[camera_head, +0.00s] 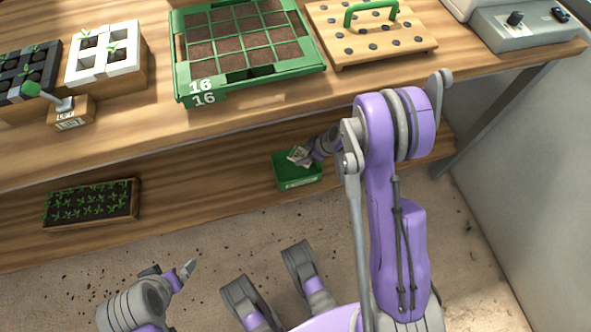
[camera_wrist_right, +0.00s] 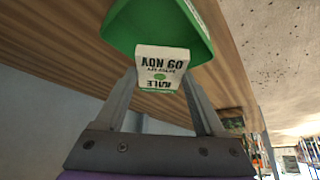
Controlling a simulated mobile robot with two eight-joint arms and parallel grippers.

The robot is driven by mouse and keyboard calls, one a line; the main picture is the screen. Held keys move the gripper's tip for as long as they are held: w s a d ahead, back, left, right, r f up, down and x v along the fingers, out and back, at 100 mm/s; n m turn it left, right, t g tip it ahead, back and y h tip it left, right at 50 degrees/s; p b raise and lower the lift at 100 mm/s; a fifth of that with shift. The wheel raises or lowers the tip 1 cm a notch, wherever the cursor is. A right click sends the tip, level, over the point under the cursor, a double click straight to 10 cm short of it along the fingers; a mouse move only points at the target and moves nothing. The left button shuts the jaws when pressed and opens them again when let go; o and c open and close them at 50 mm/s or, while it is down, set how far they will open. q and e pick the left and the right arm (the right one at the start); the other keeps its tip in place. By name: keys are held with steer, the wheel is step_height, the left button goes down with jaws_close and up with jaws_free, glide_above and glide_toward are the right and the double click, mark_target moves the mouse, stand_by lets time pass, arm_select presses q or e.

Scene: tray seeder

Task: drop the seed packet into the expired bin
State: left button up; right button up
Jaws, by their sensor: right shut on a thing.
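The seed packet (camera_wrist_right: 161,67) is small and pale, with a green mark and print reading "KALE" and "09 NOV", upside down in the right wrist view. My right gripper (camera_wrist_right: 160,76) is shut on it, one finger at each side. In the head view the packet (camera_head: 298,154) and right gripper (camera_head: 303,158) are over the open green bin (camera_head: 299,184) on the lower shelf. The bin wall (camera_wrist_right: 125,25) also fills the top of the wrist view behind the packet. My left gripper (camera_head: 178,271) is low, far from the bin; its jaw gap is unclear.
The wooden tabletop (camera_head: 150,150) overhangs the lower shelf (camera_head: 215,190). A seedling tray (camera_head: 135,203) sits at the shelf's left. The shelf between seedlings and bin is clear.

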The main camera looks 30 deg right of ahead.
steer(key=shift+f, duration=0.4)
steer(key=o, duration=1.3)
steer(key=shift+r, duration=0.1)
steer(key=p+v, duration=0.3)
steer(key=v, duration=0.7)
steer(key=shift+s+r, duration=0.2)
steer(key=shift+r, duration=0.1)
